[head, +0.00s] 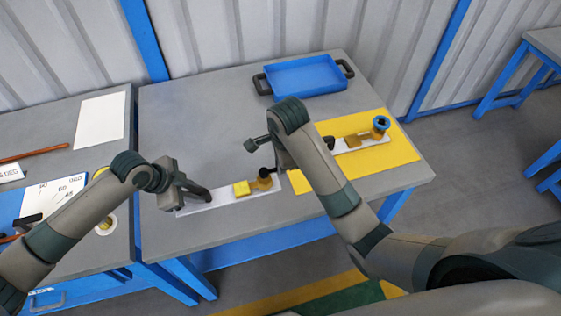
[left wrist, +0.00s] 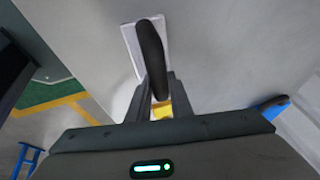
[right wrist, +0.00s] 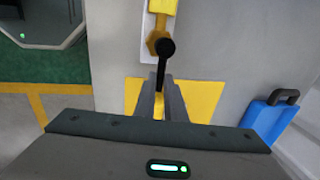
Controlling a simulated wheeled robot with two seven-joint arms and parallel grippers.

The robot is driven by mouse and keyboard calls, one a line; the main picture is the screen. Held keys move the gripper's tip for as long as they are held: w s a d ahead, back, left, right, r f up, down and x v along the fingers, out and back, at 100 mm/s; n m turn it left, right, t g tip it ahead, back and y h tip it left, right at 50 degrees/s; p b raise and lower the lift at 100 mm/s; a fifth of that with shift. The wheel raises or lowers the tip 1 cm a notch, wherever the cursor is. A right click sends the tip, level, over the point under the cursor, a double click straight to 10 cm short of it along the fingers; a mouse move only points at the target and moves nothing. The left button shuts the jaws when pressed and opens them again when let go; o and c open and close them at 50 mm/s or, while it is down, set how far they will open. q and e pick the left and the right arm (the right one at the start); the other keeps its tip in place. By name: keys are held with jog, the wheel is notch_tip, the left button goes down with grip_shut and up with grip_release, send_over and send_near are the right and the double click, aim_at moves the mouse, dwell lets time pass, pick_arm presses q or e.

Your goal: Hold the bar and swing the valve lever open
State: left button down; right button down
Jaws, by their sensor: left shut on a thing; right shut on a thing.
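A white plate (head: 225,201) lies on the grey table, carrying a dark curved bar (head: 197,190) at its left end, a yellow block (head: 242,188) and a brass valve (head: 264,183) at its right end. My left gripper (left wrist: 157,92) is shut on the dark bar, which also shows between its fingers in the left wrist view (left wrist: 151,48). My right gripper (right wrist: 164,90) is shut on the black round-ended valve lever (right wrist: 165,48), beside the brass valve body (right wrist: 154,38). In the head view my right arm hides most of that grip.
A yellow mat (head: 400,157) at the right holds a second white plate with a brass valve and blue handwheel (head: 381,124). A blue tray (head: 305,76) with black handles stands at the back. A side table (head: 60,135) with papers is at the left.

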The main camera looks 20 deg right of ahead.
dwell(0.3)
jog(key=c, duration=1.8)
grip_release()
jog(key=shift+r, duration=0.1)
jog(key=shift+w+a+r, duration=0.15)
jog(key=shift+w+r, duration=0.15)
jog(key=shift+r, duration=0.4)
jog(key=shift+s+r, duration=0.1)
jog(key=shift+r, duration=0.2)
jog(key=s+r, duration=0.1)
jog(key=r, duration=0.2)
jog(key=s+r, duration=0.1)
jog(key=r, duration=0.5)
jog(key=shift+s+r, duration=0.3)
jog(key=shift+s, duration=0.1)
